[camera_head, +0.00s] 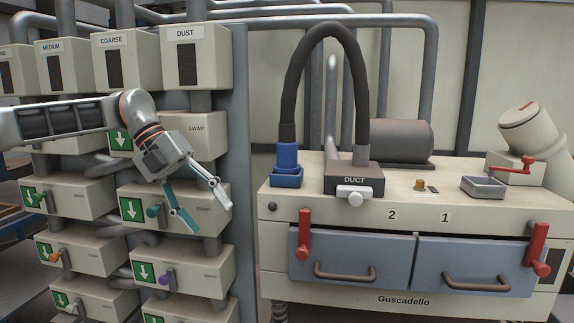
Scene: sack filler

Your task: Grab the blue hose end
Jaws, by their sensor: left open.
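The blue hose end (287,157) sits upright in a blue holder (287,180) at the left of the cabinet top. My left gripper (208,217) is open and empty, pointing down and to the right. It is in front of the SWAP boxes, left of the blue hose end and lower in the picture, well apart from it. My right gripper does not show.
Boxes with coloured knobs (168,278) fill the left side, beside a grey post (239,180). The cabinet top (420,207) holds a small metal tray (484,187) and a brass knob (420,184). Red levers (304,235) flank two drawers.

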